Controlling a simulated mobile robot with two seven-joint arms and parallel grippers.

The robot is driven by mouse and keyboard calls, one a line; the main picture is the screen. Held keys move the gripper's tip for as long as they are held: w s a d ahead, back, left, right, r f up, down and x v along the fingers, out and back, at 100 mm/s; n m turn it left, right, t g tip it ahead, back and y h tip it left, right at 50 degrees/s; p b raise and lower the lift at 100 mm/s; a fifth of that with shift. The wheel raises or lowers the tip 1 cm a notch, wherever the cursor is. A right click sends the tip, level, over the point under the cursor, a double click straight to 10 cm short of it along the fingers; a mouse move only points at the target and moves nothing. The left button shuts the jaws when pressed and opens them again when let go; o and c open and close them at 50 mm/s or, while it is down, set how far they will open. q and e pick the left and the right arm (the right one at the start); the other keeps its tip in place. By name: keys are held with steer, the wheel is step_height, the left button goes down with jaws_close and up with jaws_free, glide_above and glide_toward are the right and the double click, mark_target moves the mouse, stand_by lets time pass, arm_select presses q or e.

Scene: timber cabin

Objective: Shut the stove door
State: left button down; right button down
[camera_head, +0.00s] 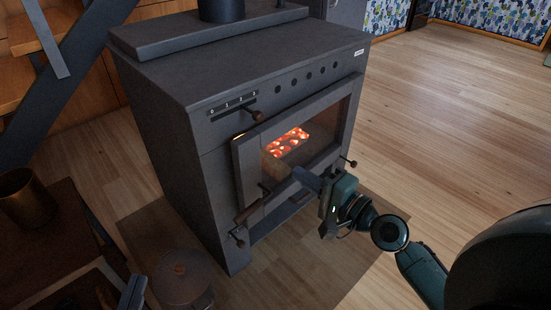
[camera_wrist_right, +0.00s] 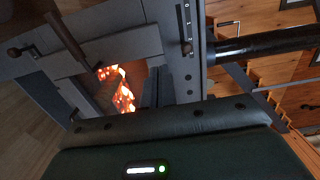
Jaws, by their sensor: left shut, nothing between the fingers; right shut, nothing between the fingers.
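The dark grey stove (camera_head: 180,75) stands in the middle of the head view. Its framed glass door (camera_head: 340,120) is at the front, with glowing embers (camera_head: 287,142) behind it. The door's left edge stands a little proud of the stove front; the exact gap is unclear. A brown door handle (camera_head: 250,211) sits at its lower left and also shows in the wrist view (camera_wrist_right: 66,38). My right gripper (camera_head: 303,178) is shut and empty, in front of the door's lower part; contact cannot be told. My left gripper (camera_head: 133,290) shows only partly at the lower left, shut and empty, away from the stove.
A lidded pot (camera_head: 183,278) stands on the floor mat left of the stove front. A brass-coloured pot (camera_head: 24,198) sits on a dark surface at the left. A knob (camera_head: 256,115) sticks out above the door. The wooden floor (camera_head: 450,120) at right is clear.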

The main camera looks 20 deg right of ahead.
mark_target(249, 141)
steer(key=x, duration=1.3)
arm_select(q)
steer(key=shift+r, duration=0.1)
arm_select(e)
steer(key=shift+w+a+r, duration=0.1)
steer(key=shift+w+a, duration=0.1)
steer(key=shift+w, duration=0.2)
